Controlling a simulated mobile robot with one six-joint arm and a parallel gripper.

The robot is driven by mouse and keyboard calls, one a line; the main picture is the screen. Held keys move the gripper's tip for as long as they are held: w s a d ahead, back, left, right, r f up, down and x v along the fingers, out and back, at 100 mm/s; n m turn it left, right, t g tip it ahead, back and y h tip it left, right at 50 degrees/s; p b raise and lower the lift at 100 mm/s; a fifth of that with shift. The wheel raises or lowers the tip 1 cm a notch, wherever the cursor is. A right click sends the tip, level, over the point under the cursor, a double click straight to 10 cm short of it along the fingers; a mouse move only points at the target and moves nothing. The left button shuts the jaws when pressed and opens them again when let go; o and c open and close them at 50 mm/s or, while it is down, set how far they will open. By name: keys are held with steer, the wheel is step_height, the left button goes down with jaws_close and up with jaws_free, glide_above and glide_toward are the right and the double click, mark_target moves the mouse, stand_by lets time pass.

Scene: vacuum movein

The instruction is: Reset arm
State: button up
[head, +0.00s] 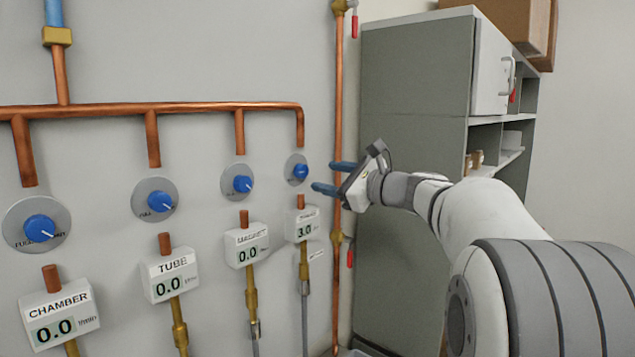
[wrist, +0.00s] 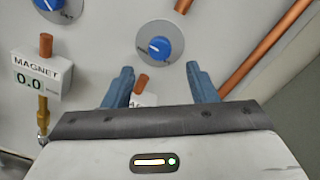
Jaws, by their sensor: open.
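My gripper (head: 328,177) is open and empty, its two blue fingers pointing left toward the wall panel. In the head view it is just right of the farthest blue knob (head: 300,171), apart from it. In the wrist view the same knob (wrist: 160,47) shows ahead of the gap between the fingers (wrist: 160,85). Its gauge box is mostly hidden behind the gripper there.
Gauges labelled CHAMBER (head: 58,313), TUBE (head: 173,275) and MAGNET (head: 248,245) read 0.0, each below a blue knob. A vertical copper pipe (head: 339,100) runs right beside the fingers. A grey cabinet (head: 415,110) stands behind my arm, with boxes (head: 505,22) on top.

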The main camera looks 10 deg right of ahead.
steer(key=shift+s+d, duration=0.45)
steer(key=shift+s, duration=0.15)
steer(key=s+a+f+n+g+h, duration=0.2)
steer(key=s+a+f+n+g, duration=0.3)
steer(key=s+f, duration=0.35)
steer(key=s+a+f+n+g+h, duration=0.25)
steer(key=s+a+f+n, duration=0.3)
steer(key=s+f, duration=0.35)
steer(key=s+d+f+n+g+h, duration=0.2)
steer(key=s+f+n+h, duration=0.1)
steer(key=s+f+n, duration=0.3)
steer(key=s+d+f+n+g+h, duration=0.1)
steer(key=s+d+f+n+h, duration=0.2)
steer(key=s+f+n, duration=0.3)
steer(key=s+f, duration=0.1)
steer(key=s, duration=0.1)
steer(key=shift+s+d+f+g, duration=0.2)
steer(key=shift+s+f+g, duration=0.1)
steer(key=shift+f+g, duration=0.05)
stand_by(0.9)
